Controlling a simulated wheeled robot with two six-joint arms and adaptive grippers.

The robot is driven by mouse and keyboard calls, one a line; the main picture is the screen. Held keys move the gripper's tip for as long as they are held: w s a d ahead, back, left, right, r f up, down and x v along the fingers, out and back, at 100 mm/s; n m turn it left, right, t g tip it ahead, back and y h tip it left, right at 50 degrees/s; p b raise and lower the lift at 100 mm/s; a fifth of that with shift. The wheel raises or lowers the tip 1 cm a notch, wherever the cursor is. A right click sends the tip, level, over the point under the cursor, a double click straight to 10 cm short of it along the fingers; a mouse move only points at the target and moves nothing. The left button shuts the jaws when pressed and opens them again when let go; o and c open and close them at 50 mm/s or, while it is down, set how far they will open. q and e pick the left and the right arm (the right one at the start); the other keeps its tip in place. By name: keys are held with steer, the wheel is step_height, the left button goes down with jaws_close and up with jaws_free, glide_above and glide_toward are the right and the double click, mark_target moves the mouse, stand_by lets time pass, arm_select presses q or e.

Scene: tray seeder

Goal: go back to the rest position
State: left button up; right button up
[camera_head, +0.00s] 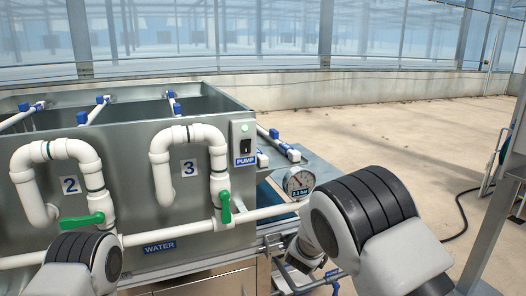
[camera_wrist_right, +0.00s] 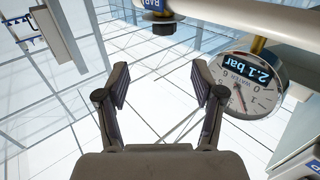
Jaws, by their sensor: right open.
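My right gripper (camera_wrist_right: 160,85) is open and empty in the right wrist view, with clear space between its two fingers. In the head view my right arm covers the lower right, and the gripper is mostly hidden by it. My left arm shows only as a wrist section at the lower left; its gripper is not visible. The pressure gauge (camera_head: 298,181) reads 2.1 bar; it also shows upside down beside the right finger in the wrist view (camera_wrist_right: 248,84).
A grey tank (camera_head: 130,140) carries white pipes numbered 2 and 3. The green handle at pipe 2 (camera_head: 82,221) lies sideways; the one at pipe 3 (camera_head: 226,207) stands upright. A pump switch box (camera_head: 243,140) sits at right. Open floor (camera_head: 390,130) lies beyond.

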steer(key=d+f+g, duration=0.2)
steer(key=d+f, duration=0.3)
steer(key=f, duration=0.4)
steer(key=s+d+f+n+g+y+p, duration=0.1)
steer(key=s+d+f+n+g+y, duration=0.15)
steer(key=s+f, duration=0.75)
steer(key=s+d+f+n+g+y+p, duration=0.1)
steer(key=s+d+f+g, duration=0.3)
steer(key=s+f, duration=0.65)
arm_select(q)
steer(key=shift+w+d+r, duration=0.1)
steer(key=shift+w+r, duration=0.2)
steer(key=shift+r, duration=0.25)
steer(key=shift+w+d+r, duration=0.1)
steer(key=shift+w+r, duration=0.2)
steer(key=shift+r, duration=0.25)
arm_select(e)
steer(key=s+a+f+g+y, duration=0.1)
steer(key=s+a+g, duration=0.1)
steer(key=s, duration=0.7)
steer(key=s+a+f+n+g+y, duration=0.1)
steer(key=s+a+f+g+y, duration=0.1)
steer(key=s, duration=0.7)
steer(key=s+a+f+n+g+y, duration=0.1)
steer(key=s+a+g+y, duration=0.1)
steer(key=s, duration=0.7)
steer(key=shift+s+f+g, duration=0.15)
steer(key=shift+s+g, duration=0.15)
steer(key=shift+g, duration=0.35)
